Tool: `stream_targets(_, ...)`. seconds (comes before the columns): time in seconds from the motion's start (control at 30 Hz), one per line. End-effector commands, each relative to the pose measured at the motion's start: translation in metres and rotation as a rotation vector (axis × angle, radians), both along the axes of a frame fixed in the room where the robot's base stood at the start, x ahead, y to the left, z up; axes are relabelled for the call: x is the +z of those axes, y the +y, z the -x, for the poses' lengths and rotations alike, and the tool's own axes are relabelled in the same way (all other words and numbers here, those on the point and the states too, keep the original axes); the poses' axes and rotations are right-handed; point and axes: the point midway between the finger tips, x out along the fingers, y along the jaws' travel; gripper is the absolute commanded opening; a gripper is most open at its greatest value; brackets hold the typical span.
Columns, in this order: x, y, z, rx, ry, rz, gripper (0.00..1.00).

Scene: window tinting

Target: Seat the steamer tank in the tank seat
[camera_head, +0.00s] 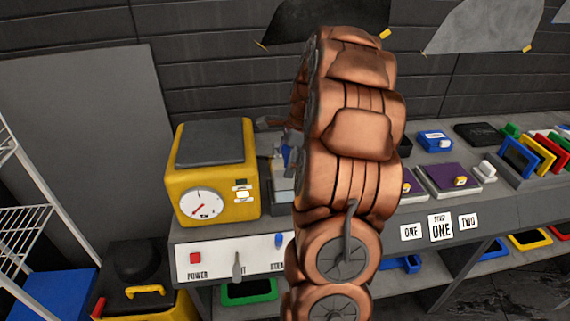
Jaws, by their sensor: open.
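A yellow steamer (214,185) with a dark lid and a round dial stands at the left end of the bench. Just right of it, a small grey and blue item (283,180) shows partly behind my copper arm. I cannot tell whether it is the steamer tank, the tank seat or something else. My arm rises through the middle of the view and covers what lies behind it. I cannot make out my gripper; it seems hidden behind the arm.
The white front panel (217,262) has a red power button (195,258), a grey lever (237,266) and a blue knob (279,240). Purple pads (448,178) and coloured frames (520,156) crowd the bench's right. A white wire rack (25,215) stands far left.

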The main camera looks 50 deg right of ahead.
Motion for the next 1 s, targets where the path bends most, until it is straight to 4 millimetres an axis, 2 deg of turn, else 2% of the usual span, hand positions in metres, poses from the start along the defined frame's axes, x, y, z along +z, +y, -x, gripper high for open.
stream_targets(0.33, 0.059, -0.014, 0.009, -0.001, -0.005, 0.005, 1.0)
stream_targets(0.53, 0.087, -0.02, 0.014, 0.0, -0.003, 0.004, 1.0)
stream_targets(0.73, 0.103, -0.023, 0.017, 0.0, -0.001, 0.001, 1.0)
stream_targets(1.0, 0.108, -0.024, 0.018, 0.0, 0.0, 0.0, 1.0)
